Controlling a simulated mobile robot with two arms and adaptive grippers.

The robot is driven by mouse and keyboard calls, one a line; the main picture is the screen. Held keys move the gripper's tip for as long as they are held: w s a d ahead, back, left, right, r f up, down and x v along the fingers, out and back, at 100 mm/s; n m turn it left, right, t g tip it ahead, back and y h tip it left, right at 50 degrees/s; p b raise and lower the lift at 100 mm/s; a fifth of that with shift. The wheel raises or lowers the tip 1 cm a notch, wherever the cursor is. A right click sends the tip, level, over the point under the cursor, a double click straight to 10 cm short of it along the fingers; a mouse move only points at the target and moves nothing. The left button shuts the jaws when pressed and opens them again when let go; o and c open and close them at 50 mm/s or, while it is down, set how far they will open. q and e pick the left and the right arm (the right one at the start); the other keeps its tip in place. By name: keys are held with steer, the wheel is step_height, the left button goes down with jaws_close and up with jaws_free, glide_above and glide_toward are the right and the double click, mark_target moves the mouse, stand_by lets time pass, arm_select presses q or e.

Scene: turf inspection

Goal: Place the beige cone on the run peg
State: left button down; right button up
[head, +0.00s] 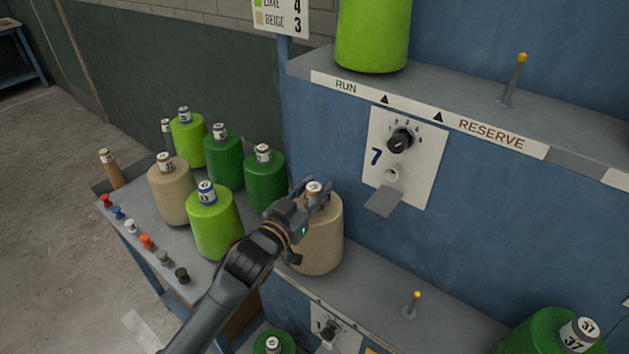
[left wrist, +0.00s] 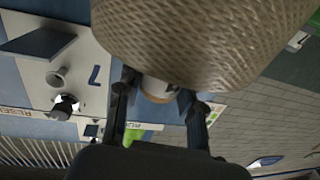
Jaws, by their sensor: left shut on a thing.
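My left gripper (head: 315,190) is shut on the top of a beige cone (head: 320,238), which hangs upright by the lower shelf beside the blue machine. In the left wrist view the beige cone (left wrist: 200,45) fills the top, its narrow end between the fingers (left wrist: 158,100). On the upper shelf a lime cone (head: 372,38) stands behind the RUN label (head: 345,87). The bare yellow-tipped peg (head: 513,80) stands behind the RESERVE label (head: 490,135). Another bare yellow-tipped peg (head: 412,303) stands on the lower shelf; its label does not show. My right gripper is out of view.
A side table (head: 205,255) at left holds lime, dark green and one beige cone (head: 170,190), plus several coloured pins along its edge. A dial panel numbered 7 (head: 400,155) with a projecting plate is right of the gripper. A green cone (head: 550,330) is at lower right.

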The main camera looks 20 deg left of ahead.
arm_select(q)
steer(key=shift+r, duration=0.25)
steer(key=c, duration=1.3)
jaws_free()
steer(key=shift+f, duration=0.35)
steer(key=o, duration=0.5)
steer(key=shift+s, duration=0.1)
steer(key=shift+c, duration=0.2)
steer(key=shift+r, duration=0.15)
steer(key=b+v, duration=0.2)
steer(key=v, duration=1)
steer(key=shift+b, duration=0.4)
steer(key=shift+r, duration=0.1)
